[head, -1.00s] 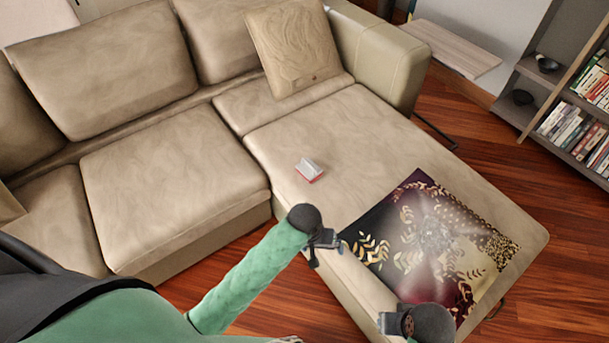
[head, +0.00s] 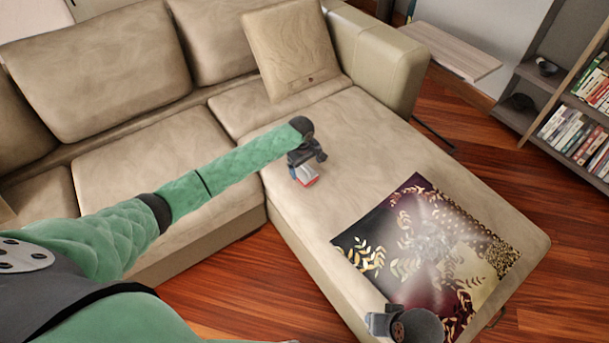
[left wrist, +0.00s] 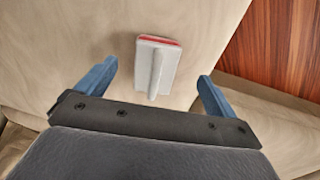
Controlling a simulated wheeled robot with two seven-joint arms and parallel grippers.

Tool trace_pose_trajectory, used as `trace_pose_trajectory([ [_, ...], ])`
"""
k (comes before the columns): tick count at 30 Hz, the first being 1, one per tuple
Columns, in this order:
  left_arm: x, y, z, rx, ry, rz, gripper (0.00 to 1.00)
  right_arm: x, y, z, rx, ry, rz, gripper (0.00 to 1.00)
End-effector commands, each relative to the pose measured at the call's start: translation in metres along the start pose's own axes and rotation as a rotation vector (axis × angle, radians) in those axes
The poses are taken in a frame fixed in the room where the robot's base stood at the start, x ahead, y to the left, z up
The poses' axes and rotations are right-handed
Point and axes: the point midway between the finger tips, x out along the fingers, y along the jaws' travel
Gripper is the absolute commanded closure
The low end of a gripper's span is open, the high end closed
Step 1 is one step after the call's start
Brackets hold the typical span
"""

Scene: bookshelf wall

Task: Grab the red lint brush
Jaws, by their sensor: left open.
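The lint brush (head: 306,175), pale grey with a red edge, lies on the chaise part of the beige sofa. My left gripper (head: 298,168) is over it in the head view and hides part of it. In the left wrist view the lint brush (left wrist: 157,65) lies ahead of the fingers, its handle pointing back between them. The left gripper (left wrist: 157,85) is open, with its two blue fingers apart and nothing between them held. My right gripper (head: 380,322) is at the bottom of the head view, above the sofa's front edge; its fingers are not clear.
A dark patterned cloth with gold leaves (head: 430,245) lies on the chaise to the right. A beige cushion (head: 292,48) leans at the back. A bookshelf (head: 575,110) stands at the right. The chaise around the brush is clear.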

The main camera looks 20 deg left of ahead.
Motion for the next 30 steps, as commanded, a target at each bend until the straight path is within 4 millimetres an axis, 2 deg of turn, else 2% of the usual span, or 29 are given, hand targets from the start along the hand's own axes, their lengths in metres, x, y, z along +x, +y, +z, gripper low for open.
trace_pose_trajectory([
  [1,-0.002,0.002,-0.008,-0.020,0.005,-0.001,0.06,0.001,0.001,0.000,-0.004,0.002,0.002,0.64],
  [5,0.000,0.003,-0.017,-0.047,0.007,-0.005,0.06,0.000,0.002,-0.001,-0.007,0.006,0.003,0.64],
  [16,0.032,0.004,-0.017,-0.048,0.008,-0.005,0.06,-0.008,0.000,0.000,0.001,-0.006,0.005,0.64],
  [24,0.067,0.004,-0.015,-0.047,0.007,-0.004,0.06,-0.021,0.003,0.004,0.010,-0.027,0.016,0.64],
  [30,0.074,0.003,-0.016,-0.047,0.008,-0.003,0.06,-0.020,0.005,0.003,0.014,-0.032,0.018,0.64],
])
